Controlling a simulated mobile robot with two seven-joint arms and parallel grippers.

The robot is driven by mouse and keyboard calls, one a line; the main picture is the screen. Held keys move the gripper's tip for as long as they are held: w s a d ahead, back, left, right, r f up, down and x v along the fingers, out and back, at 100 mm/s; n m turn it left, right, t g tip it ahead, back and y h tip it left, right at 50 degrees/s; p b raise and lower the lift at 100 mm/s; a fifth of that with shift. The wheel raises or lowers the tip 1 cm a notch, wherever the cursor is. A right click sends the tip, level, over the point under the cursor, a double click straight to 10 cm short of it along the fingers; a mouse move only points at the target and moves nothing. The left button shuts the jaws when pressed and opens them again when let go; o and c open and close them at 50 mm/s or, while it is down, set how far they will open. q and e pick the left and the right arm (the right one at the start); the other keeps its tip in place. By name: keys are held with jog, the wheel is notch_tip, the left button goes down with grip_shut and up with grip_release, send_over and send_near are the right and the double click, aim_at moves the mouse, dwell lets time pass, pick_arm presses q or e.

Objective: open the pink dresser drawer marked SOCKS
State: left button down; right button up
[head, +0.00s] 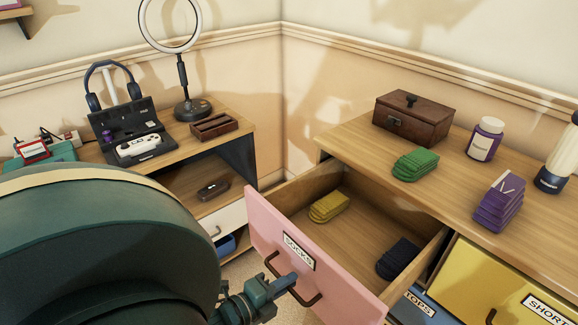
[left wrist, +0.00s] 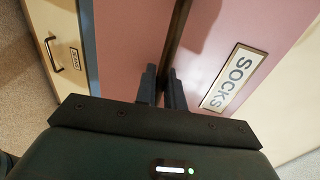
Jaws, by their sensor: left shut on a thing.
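The pink SOCKS drawer (head: 265,222) stands pulled out of the dresser, with its inside showing. Yellow folded socks (head: 329,207) and dark folded socks (head: 400,260) lie in it. Its white SOCKS label (head: 299,251) also shows in the left wrist view (left wrist: 231,80). My left gripper (head: 288,283) is shut on the drawer's dark bar handle (head: 310,299), in front of the pink face. In the left wrist view the fingers (left wrist: 161,88) close around the handle (left wrist: 177,35). My right gripper is in neither view.
The dresser top (head: 350,138) holds a wooden box (head: 412,120), green folded cloth (head: 416,165), purple folded cloth (head: 498,205) and bottles. A yellow drawer (head: 480,285) is right of the open one. A desk (head: 228,128) with a lamp and headphones stands at left.

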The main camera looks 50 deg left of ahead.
pick_arm(q)
jog(key=c, duration=1.6)
grip_release()
jog(key=shift+s, duration=0.1)
jog(key=p+v, duration=0.1)
jog(key=v, duration=1.2)
jog(key=shift+a, duration=0.15)
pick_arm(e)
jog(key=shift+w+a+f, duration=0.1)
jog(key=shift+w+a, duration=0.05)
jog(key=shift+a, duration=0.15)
